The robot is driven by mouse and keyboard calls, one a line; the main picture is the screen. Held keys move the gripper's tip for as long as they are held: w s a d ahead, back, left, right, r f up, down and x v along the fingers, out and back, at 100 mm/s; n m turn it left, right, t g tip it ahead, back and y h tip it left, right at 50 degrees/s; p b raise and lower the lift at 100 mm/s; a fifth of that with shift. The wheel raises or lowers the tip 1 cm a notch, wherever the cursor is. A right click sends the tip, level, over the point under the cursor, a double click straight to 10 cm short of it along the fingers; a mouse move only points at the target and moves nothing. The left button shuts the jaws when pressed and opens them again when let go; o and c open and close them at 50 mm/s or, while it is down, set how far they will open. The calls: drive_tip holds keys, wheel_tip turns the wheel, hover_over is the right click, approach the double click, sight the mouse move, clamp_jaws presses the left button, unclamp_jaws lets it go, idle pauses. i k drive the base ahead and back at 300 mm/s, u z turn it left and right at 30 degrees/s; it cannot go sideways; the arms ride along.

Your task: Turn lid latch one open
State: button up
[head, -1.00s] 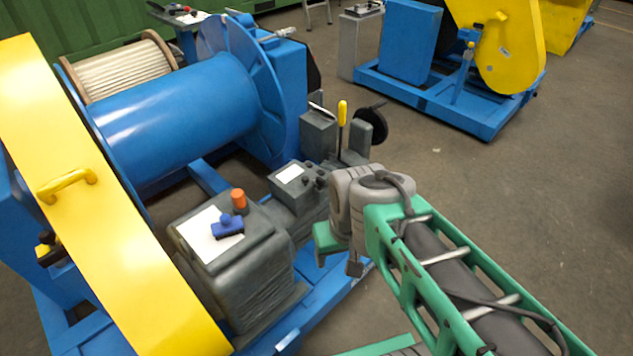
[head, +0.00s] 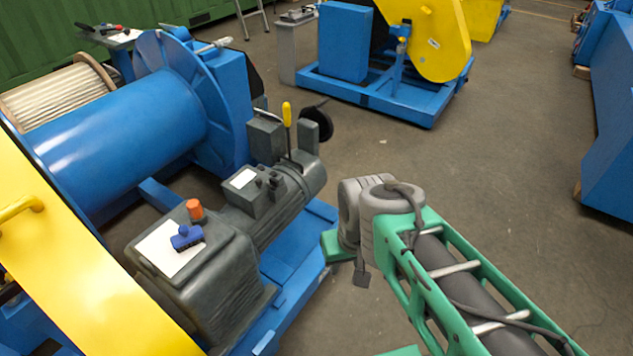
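A large curved yellow cover (head: 85,270), with a yellow bar handle (head: 20,208), stands at the left and is cut off by the picture's edge. A small dark part (head: 8,291) shows at the left edge beside the cover; I cannot tell whether it is a lid latch. No other latch can be made out. My arm, with a green lattice link and a grey joint, reaches in from the lower right, right of the gearbox and apart from the cover. My gripper is not visible.
A grey gearbox (head: 215,285) with a blue knob (head: 187,237) and an orange cap (head: 195,209) stands right of the cover. Behind are a blue drum (head: 120,125) and a lever with a yellow grip (head: 287,114). Open floor (head: 500,190) lies to the right.

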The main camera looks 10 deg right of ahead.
sight(274, 183)
drive_tip(key=z, duration=0.8)
drive_tip(key=k, duration=1.1)
drive_tip(key=z, duration=0.65)
drive_tip(key=i, duration=1.2)
drive_tip(key=u, duration=1.35)
drive_tip(key=i, duration=1.1)
drive_tip(key=u, duration=0.95)
